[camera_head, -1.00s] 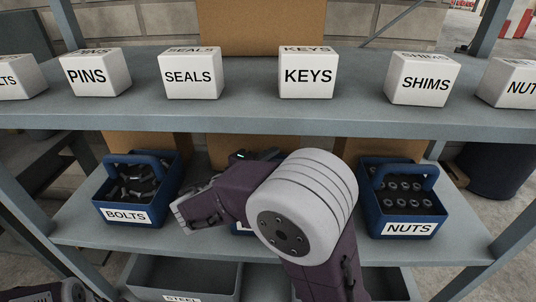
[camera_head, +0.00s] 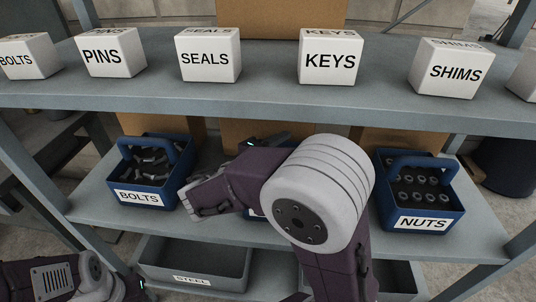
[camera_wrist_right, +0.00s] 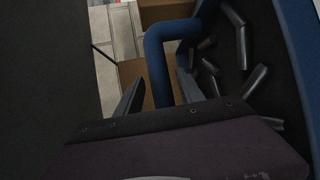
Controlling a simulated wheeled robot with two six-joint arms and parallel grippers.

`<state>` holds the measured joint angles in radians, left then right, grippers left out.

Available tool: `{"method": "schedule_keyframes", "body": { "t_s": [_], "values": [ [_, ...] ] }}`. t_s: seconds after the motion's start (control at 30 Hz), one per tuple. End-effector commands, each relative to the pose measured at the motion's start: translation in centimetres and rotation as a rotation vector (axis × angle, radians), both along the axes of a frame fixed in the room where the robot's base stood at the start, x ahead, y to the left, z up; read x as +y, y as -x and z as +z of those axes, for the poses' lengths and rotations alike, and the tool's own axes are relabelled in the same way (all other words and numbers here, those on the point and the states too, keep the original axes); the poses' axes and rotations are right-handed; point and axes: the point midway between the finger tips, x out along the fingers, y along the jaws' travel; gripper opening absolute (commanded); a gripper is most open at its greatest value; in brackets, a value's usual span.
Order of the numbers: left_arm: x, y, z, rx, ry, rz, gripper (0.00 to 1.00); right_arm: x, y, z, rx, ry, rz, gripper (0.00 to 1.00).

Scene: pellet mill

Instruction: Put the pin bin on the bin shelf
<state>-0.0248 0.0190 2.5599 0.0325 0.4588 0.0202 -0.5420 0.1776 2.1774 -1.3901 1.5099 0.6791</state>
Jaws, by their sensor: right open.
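A blue bin (camera_head: 255,213) in the middle of the lower shelf is mostly hidden behind my right arm; its label cannot be read. My right gripper (camera_head: 268,142) is partly hidden behind its own wrist, above that bin. In the right wrist view a blue handle (camera_wrist_right: 160,62) stands between the open fingers (camera_wrist_right: 160,92), and grey metal pieces (camera_wrist_right: 243,40) lie in the dark bin. I cannot tell if the fingers touch the handle. A white PINS block (camera_head: 110,56) sits on the upper shelf. My left arm shows at bottom left; its jaws are not clear.
The upper shelf (camera_head: 270,96) also carries BOLTS, SEALS, KEYS and SHIMS blocks. The lower shelf (camera_head: 100,205) has a blue BOLTS bin (camera_head: 165,190) left and a blue NUTS bin (camera_head: 395,215) right. A grey STEEL bin (camera_head: 225,283) stands below.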

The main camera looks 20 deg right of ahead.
Motion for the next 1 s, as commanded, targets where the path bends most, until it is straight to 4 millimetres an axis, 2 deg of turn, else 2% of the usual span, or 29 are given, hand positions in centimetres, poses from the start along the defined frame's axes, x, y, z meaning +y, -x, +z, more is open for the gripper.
{"method": "schedule_keyframes", "body": {
  "t_s": [0.3, 0.5, 1.0],
  "values": [
    [0.0, 0.0, 1.2, 0.000, 0.000, 0.000, 0.36, 6.2, 2.9, 1.3, 0.000, 0.000, 0.006, 0.45],
    [0.0, 0.0, 1.6, 0.000, 0.000, 0.000, 0.36, 8.9, 4.3, 1.8, 0.000, 0.001, 0.003, 0.45],
    [0.0, 0.0, 1.6, 0.000, 0.000, 0.000, 0.36, 9.4, 4.6, 1.8, 0.000, 0.000, 0.000, 0.45]
  ]
}}
